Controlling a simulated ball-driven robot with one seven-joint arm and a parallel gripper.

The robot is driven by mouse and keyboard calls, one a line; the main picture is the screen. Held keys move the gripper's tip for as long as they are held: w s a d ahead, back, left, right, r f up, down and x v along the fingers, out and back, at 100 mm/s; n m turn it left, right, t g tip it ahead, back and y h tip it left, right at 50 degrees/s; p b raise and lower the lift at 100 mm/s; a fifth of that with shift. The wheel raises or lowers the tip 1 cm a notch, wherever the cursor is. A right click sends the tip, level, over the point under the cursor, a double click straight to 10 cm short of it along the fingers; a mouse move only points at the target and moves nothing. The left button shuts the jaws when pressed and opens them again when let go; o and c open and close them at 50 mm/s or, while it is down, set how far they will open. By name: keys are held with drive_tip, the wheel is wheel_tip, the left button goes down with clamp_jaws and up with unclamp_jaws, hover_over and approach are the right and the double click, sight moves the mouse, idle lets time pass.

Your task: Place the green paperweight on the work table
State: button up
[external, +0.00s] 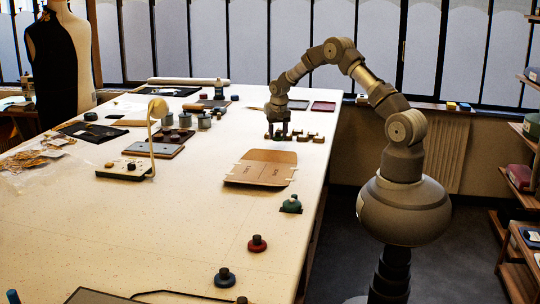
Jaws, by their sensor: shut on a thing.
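My gripper (278,133) is at the far right part of the work table (200,240), pointing down. It is shut on a small dark green thing, which looks like the green paperweight (278,137). The paperweight is low, at or just above the table top; I cannot tell whether it touches. The fingers hide most of it. A teal knobbed weight (291,202) sits on a dark pad near the right edge, apart from my gripper.
Small brown blocks (300,134) lie just right of my gripper. A cardboard folder (262,168) lies in front. A lamp (154,135) and grey tins (204,121) are at left.

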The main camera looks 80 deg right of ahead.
sight(277, 136)
drive_tip(key=shift+w+d+f, duration=0.1)
drive_tip(key=shift+w+d, duration=0.1)
drive_tip(key=shift+w, duration=0.05)
wheel_tip(277, 136, down, 3)
drive_tip(key=shift+f+b, duration=0.2)
drive_tip(key=shift+b, duration=0.45)
drive_tip(key=shift+r, duration=0.1)
drive_tip(key=o, duration=1.3)
drive_tip(key=shift+c, duration=0.2)
drive_tip(key=r+p, duration=0.1)
drive_tip(key=r, duration=0.3)
drive_tip(key=a+r+p, duration=0.1)
drive_tip(key=r, duration=0.3)
drive_tip(key=r+p, duration=0.1)
drive_tip(key=r, duration=0.3)
drive_tip(key=shift+s+a, duration=0.2)
drive_tip(key=shift+s, duration=0.15)
